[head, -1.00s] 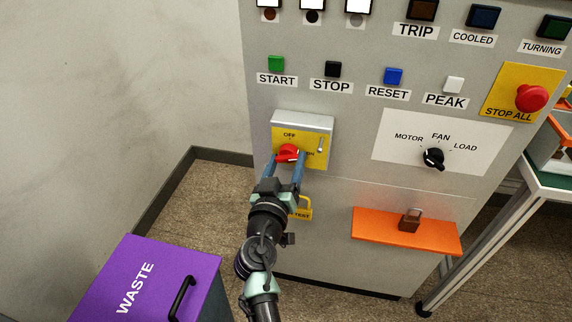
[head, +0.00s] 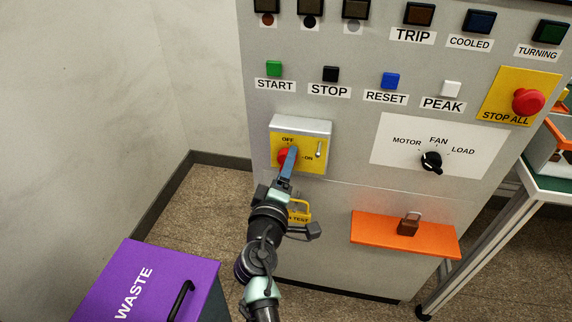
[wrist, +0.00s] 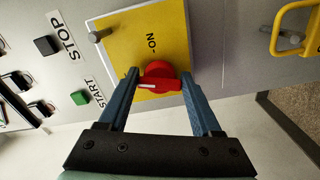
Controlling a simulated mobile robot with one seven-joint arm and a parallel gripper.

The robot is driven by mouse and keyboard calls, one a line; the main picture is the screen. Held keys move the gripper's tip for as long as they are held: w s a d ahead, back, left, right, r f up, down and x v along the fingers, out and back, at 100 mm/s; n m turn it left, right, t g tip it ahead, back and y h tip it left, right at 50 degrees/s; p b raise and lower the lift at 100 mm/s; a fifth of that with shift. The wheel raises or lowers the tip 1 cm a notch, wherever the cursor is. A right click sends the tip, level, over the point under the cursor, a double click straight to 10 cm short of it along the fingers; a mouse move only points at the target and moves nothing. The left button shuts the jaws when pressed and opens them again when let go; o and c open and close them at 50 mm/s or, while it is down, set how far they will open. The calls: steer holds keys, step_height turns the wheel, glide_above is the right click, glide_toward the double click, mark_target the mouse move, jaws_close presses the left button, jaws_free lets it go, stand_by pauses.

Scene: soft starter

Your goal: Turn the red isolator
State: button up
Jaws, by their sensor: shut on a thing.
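The red isolator (head: 284,158) is a rotary handle on a yellow plate (head: 313,164) with OFF above it and ON to its right. In the wrist view the red handle (wrist: 158,84) lies crosswise between the fingers. Its white mark is at the left end, on the side of the START and STOP labels, so it points up toward OFF. My gripper (head: 290,155) is shut on the handle, one finger at each end, as the wrist view (wrist: 159,80) shows. In the head view the fingers hide part of the handle.
A purple waste bin (head: 150,275) stands at lower left.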

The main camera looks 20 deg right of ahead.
steer(key=shift+n+p, duration=0.4)
steer(key=shift+n, duration=1.3)
steer(key=o, duration=1.1)
steer(key=shift+o, duration=0.2)
steer(key=v, duration=1.3)
steer(key=shift+p, duration=0.4)
